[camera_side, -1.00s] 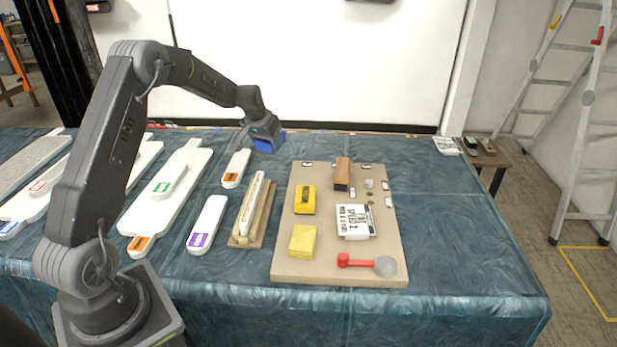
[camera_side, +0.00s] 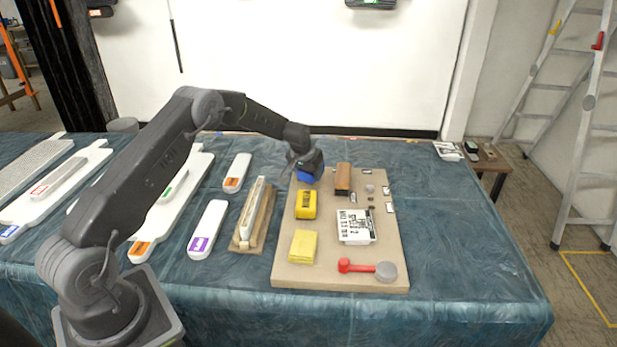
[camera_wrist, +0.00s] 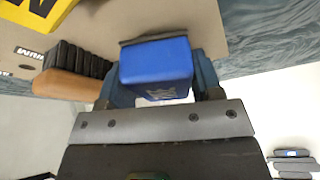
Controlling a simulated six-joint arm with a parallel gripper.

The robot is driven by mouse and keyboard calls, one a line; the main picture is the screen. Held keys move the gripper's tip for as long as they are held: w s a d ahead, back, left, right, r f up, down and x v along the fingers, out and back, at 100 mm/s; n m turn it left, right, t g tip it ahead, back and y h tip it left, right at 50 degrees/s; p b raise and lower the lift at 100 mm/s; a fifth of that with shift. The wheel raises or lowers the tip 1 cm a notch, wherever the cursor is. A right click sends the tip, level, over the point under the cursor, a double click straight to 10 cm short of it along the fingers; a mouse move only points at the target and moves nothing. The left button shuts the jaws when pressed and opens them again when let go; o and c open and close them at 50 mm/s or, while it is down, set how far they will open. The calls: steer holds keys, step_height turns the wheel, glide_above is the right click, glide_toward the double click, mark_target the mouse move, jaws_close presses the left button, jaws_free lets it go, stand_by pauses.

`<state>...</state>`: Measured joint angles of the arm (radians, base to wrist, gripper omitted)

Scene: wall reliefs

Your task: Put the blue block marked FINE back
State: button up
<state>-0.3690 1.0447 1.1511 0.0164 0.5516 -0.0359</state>
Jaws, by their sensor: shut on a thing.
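The blue block (camera_side: 305,176) is in my gripper (camera_side: 303,166), at the far left corner of the tan board (camera_side: 340,273). In the wrist view the blue block (camera_wrist: 157,66) sits between the jaws of my gripper (camera_wrist: 160,85), with a dark layer along its far edge. A small pale mark shows on its near face; I cannot read it as a word. The tan board (camera_wrist: 110,22) lies beyond the block in the wrist view. I cannot tell whether the block touches the board.
On the board are a brown wooden-backed block (camera_side: 342,178), a yellow block (camera_side: 305,204), a yellow pad (camera_side: 302,245), a white printed card (camera_side: 355,226) and a red-handled tool (camera_side: 358,266). Left of the board are a wooden rack (camera_side: 256,218) and white sanding boards (camera_side: 208,228).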

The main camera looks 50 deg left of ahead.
steer(key=shift+f, duration=0.95)
steer(key=shift+f, duration=0.2)
steer(key=o, duration=0.9)
